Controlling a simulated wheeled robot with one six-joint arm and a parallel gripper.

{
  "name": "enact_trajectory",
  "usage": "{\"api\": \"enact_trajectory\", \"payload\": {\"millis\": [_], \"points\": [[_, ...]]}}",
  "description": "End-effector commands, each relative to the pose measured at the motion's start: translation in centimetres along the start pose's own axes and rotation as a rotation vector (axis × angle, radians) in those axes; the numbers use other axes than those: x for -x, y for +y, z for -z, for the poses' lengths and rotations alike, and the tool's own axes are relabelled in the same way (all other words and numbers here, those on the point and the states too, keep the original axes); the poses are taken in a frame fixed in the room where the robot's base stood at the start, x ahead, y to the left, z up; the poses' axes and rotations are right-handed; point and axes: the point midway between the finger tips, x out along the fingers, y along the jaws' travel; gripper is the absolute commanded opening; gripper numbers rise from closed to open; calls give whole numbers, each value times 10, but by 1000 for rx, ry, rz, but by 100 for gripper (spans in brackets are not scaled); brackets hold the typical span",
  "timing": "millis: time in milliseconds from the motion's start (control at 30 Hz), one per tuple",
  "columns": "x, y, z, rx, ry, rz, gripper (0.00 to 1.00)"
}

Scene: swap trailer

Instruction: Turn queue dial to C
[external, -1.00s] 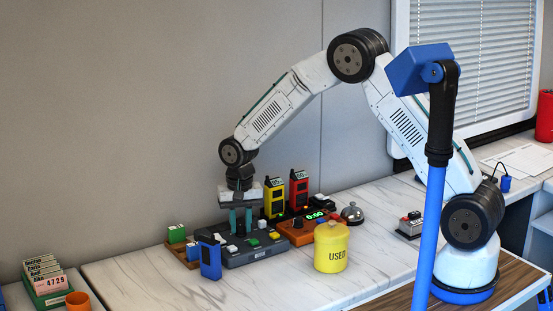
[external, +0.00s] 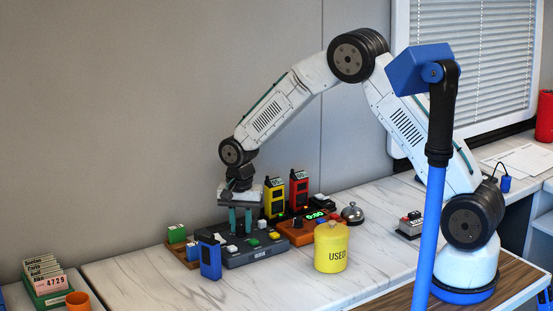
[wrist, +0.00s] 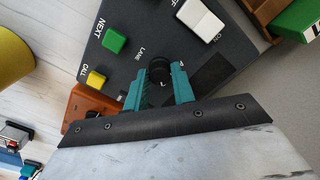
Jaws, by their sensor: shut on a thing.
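The dark grey control panel (external: 262,251) lies on the marble counter, and it fills much of the wrist view (wrist: 140,22). Its black round dial (wrist: 159,68) stands beside the word LANE; only part of the marks around it shows, and I cannot tell its setting. My gripper (wrist: 161,88) points down at the panel with its teal fingers on either side of the dial, shut on it. In the external view my gripper (external: 240,220) hides the dial.
The panel carries a green NEXT button (wrist: 114,41), a yellow CALL button (wrist: 96,79) and a white rocker (wrist: 200,18). A blue handset (external: 210,262), a yellow USED canister (external: 331,250) and an orange device (external: 294,233) stand close around it.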

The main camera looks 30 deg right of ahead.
Motion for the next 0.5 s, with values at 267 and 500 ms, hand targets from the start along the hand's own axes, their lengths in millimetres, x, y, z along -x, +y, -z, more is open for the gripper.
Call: {"api": "enact_trajectory", "payload": {"millis": [267, 500], "points": [[0, 0, 0, 1, 0, 0, 47], [1, 0, 0, 1, 0, 0, 47]]}}
